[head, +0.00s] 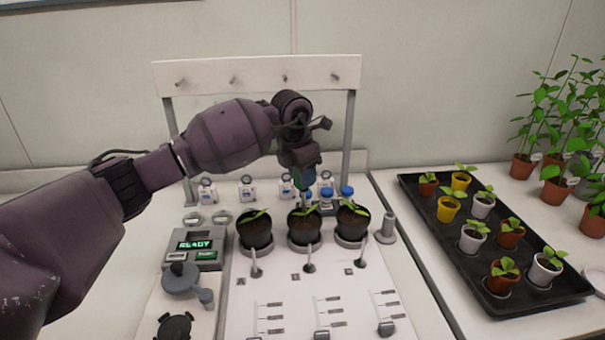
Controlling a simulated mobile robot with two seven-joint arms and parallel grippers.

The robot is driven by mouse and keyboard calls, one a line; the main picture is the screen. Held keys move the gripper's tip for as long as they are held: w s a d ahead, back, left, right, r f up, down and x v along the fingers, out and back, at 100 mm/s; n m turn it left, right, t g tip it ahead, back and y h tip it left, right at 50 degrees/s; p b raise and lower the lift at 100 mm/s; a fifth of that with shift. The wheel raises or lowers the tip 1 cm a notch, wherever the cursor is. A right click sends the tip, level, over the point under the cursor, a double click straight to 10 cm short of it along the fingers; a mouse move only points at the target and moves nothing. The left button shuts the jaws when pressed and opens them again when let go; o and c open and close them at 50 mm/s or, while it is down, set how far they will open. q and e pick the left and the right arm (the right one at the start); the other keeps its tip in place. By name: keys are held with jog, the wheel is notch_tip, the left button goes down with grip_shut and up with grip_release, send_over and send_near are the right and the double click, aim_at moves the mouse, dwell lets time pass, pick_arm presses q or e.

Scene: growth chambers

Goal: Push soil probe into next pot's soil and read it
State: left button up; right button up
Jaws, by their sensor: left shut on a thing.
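Three black pots with dark soil and seedlings stand in a row on the white board: the left pot (257,234), the middle pot (304,231) and the right pot (351,226). My left gripper (303,178) points down over the back of the middle pot. It is shut on the soil probe (305,196), of which only a small part shows under the jaws. I cannot tell whether the tip touches the soil. The meter (195,248) at left shows "READY" in green. My right gripper is not in view.
A grey upright holder (387,229) stands right of the pots. Small levers and sliders lie in front of them. Blue-capped bottles (347,193) and a peg rack (260,75) are behind. A black tray (555,306) of seedlings is at right.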

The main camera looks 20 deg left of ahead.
aim_at(303, 190)
pick_arm(q)
jog(key=shift+f, duration=0.7)
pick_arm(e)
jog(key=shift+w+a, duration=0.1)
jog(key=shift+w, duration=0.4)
pick_arm(q)
jog(key=shift+f+b, duration=0.3)
jog(key=shift+b, duration=0.05)
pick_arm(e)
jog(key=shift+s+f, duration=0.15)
pick_arm(q)
jog(key=shift+f, duration=0.6)
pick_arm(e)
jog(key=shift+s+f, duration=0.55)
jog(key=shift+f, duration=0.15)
pick_arm(q)
jog(key=shift+f+b, duration=0.2)
jog(key=shift+b, duration=0.1)
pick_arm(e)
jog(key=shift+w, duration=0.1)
pick_arm(q)
jog(key=shift+f, duration=0.4)
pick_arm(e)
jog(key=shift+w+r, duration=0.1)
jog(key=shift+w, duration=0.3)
pick_arm(q)
jog(key=shift+f, duration=0.15)
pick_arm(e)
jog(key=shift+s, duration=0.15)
